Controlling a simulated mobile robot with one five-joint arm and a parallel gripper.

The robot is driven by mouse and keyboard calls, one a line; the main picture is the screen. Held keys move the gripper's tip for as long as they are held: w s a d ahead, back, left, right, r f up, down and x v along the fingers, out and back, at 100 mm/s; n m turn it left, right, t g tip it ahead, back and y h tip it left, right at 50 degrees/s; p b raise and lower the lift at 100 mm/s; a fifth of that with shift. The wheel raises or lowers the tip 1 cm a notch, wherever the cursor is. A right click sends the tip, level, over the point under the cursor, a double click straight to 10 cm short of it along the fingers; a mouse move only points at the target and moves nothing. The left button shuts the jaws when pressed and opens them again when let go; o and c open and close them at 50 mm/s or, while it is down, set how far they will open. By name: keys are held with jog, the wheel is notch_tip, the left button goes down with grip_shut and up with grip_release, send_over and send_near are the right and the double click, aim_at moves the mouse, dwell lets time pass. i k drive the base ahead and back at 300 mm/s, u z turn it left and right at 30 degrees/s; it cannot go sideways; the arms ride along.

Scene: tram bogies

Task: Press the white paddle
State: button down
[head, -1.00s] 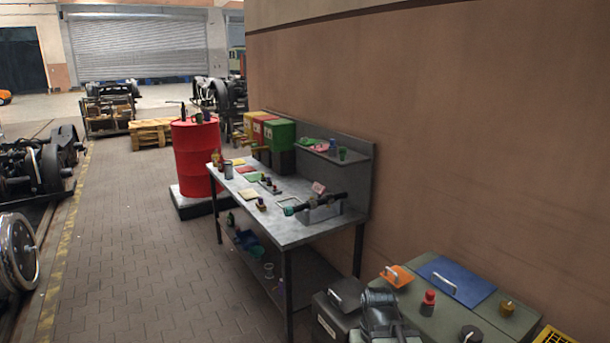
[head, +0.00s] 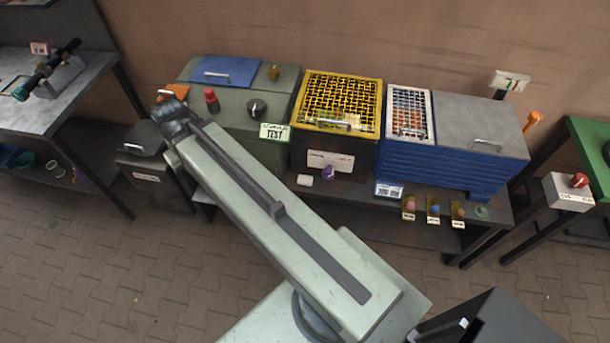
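A small white block (head: 304,180), which looks like the white paddle, is at the front edge of the middle bench, left of a purple knob (head: 328,173). It is too small to tell its tilt or whether it is pressed. My pale arm crosses the head view from the bottom centre to a dark joint at the upper left, passing left of the white block. I cannot make out my gripper's fingers in this view.
A green-grey box (head: 240,125) with a red knob (head: 211,99) and a black knob (head: 257,108), a yellow-grated box (head: 342,101) and a blue ribbed case (head: 450,165) stand along the wall. Several small coloured buttons sit at the right front. Paved floor is free at left.

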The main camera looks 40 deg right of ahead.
aim_at(307, 180)
jog(key=k, duration=1.25)
jog(key=u, duration=0.55)
jog(key=i, duration=1)
jog(key=u, duration=0.05)
